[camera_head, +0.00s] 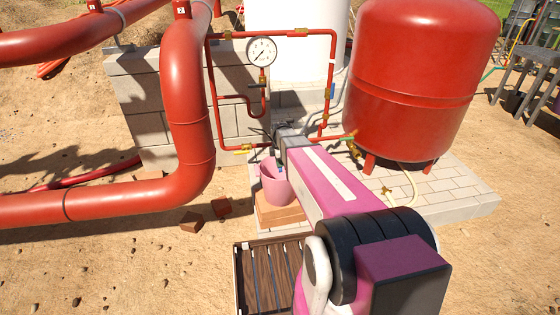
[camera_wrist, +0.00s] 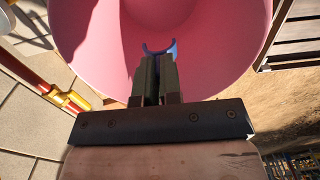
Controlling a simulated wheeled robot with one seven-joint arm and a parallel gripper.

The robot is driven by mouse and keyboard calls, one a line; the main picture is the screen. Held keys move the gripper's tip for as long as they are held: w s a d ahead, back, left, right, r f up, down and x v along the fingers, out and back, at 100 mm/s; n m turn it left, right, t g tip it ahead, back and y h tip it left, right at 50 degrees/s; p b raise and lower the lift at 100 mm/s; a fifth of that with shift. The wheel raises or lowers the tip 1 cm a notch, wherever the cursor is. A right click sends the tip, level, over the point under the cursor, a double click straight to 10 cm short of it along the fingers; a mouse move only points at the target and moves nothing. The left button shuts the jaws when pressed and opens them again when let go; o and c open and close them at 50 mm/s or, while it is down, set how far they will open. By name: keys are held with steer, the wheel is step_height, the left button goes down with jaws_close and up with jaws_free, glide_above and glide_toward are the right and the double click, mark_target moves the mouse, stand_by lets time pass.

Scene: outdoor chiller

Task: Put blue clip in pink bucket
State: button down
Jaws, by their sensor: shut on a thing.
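The pink bucket (camera_head: 272,186) stands on a brown block beneath the end of my arm in the head view. In the wrist view the bucket (camera_wrist: 95,45) fills the upper middle, with its opening facing the camera. My gripper (camera_wrist: 155,65) points into the bucket opening, and its fingers are close together. The blue clip (camera_wrist: 158,48) shows as a curved blue piece at the fingertips, inside the bucket's outline. My gripper is shut on it. The fingers hide the rest of the clip. I cannot tell whether the clip touches the bucket.
Thick red pipes (camera_head: 187,110) run at the left, and a red tank (camera_head: 415,80) stands at the right. A pressure gauge (camera_head: 262,52) and thin red pipes are behind the bucket. A wooden slatted crate (camera_head: 262,275) lies in front.

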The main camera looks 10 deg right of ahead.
steer(key=c, duration=1.2)
jaws_free()
steer(key=shift+r, duration=3.55)
